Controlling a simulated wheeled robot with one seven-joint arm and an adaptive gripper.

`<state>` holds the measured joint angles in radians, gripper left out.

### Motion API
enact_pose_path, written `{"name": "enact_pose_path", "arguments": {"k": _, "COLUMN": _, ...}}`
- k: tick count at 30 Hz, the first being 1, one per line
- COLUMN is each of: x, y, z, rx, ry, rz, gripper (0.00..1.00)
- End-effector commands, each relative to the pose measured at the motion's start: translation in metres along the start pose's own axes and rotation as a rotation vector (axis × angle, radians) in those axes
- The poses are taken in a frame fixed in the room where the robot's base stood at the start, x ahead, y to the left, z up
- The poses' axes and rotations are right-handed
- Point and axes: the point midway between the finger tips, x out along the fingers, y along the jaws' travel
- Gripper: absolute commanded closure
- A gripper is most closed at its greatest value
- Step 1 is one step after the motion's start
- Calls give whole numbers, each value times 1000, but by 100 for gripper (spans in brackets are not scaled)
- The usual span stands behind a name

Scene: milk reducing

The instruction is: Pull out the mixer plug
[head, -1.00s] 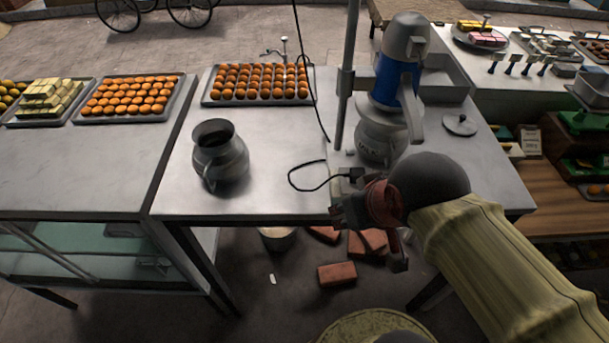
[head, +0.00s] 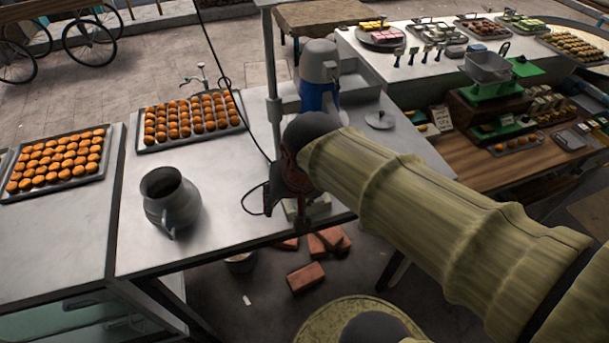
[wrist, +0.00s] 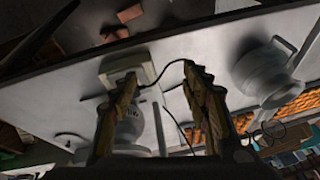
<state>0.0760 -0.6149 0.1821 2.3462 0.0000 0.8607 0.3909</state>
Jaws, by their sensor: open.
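The mixer (head: 318,88), grey with a blue band, stands on the steel table, its lower part hidden behind my arm. My gripper (wrist: 159,74) is open at the table's front edge. In the wrist view, its left finger overlaps a pale socket box (wrist: 144,66). A black cord (wrist: 170,68) runs from beside the box, across the gap between the fingers, to behind the right finger. The plug is not clearly visible; the left finger covers that spot. In the head view, the cord (head: 244,200) loops on the table left of my gripper, whose fingertips are hard to make out.
A metal pot (head: 171,200) stands left on the steel table (head: 230,175). A vertical pole (head: 271,80) rises near the mixer. A lid (head: 380,119) lies to its right. Bricks (head: 306,277) lie on the floor below.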

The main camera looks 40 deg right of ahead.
Motion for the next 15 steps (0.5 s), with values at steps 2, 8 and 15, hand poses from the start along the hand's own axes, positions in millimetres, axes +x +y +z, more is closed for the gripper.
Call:
{"name": "enact_pose_path", "arguments": {"k": 2, "x": -14, "y": 0, "z": -24, "rx": 148, "ry": -39, "rz": 30, "gripper": 53}}
{"name": "enact_pose_path", "arguments": {"k": 8, "x": -11, "y": 9, "z": -64, "rx": 527, "ry": -110, "rz": 109, "gripper": 53}}
{"name": "enact_pose_path", "arguments": {"k": 15, "x": 1, "y": 29, "z": -97, "rx": 972, "ry": -167, "rz": 228, "gripper": 53}}
